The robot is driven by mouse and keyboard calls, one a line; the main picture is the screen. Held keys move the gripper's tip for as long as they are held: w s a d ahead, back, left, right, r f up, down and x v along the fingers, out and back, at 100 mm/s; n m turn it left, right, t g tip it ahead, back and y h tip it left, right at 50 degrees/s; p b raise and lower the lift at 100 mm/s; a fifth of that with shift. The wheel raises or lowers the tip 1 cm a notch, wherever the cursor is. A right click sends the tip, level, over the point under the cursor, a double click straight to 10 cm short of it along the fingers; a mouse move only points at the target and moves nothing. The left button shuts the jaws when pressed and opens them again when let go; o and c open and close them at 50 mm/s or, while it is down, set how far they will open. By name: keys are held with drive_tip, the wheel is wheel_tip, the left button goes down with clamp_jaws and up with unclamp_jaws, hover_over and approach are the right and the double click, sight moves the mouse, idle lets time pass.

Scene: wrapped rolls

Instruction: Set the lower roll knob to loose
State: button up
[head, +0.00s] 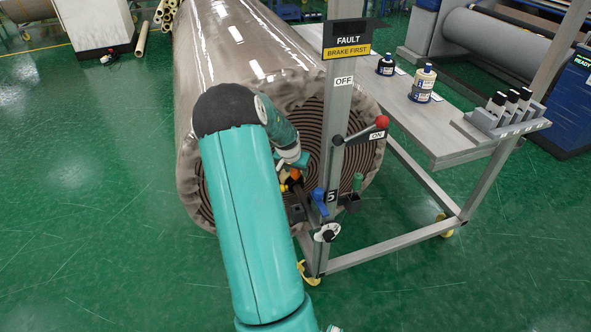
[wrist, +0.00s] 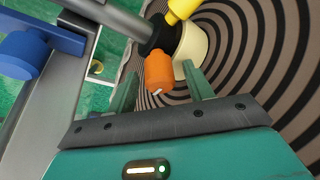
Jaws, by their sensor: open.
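On the roll's end are an orange knob (wrist: 158,70) with a small white mark and a yellow knob (wrist: 183,10), both by a cream core and dark shaft. In the head view the orange knob (head: 295,174) shows small beside my arm, with yellow just lower left of it. No label tells me which is the lower roll knob. My gripper (wrist: 160,82) is open, with one green finger on each side of the orange knob in the wrist view. I see gaps on both sides; the depth between fingertips and knob is unclear. My arm hides part of the roll end.
A grey post (head: 337,110) stands right of my gripper, with a red-tipped lever (head: 380,123) near the ON label. A blue knob (head: 319,196) and green knob (head: 358,181) sit lower. A bench (head: 440,140) with bottles stands right. Green floor is clear left.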

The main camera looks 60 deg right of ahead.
drive_tip(key=shift+c, duration=0.4)
drive_tip(key=c, duration=0.9)
drive_tip(key=shift+n, duration=0.3)
drive_tip(key=n+t, duration=0.1)
drive_tip(key=n, duration=0.3)
drive_tip(key=shift+s+t+y, duration=0.1)
drive_tip(key=shift+t+y, duration=0.2)
drive_tip(key=shift+t, duration=0.1)
drive_tip(key=n, duration=0.2)
drive_tip(key=n+t+y, duration=0.1)
drive_tip(key=n, duration=0.1)
drive_tip(key=shift+n+t, duration=0.3)
drive_tip(key=shift+n, duration=0.1)
drive_tip(key=o, duration=1)
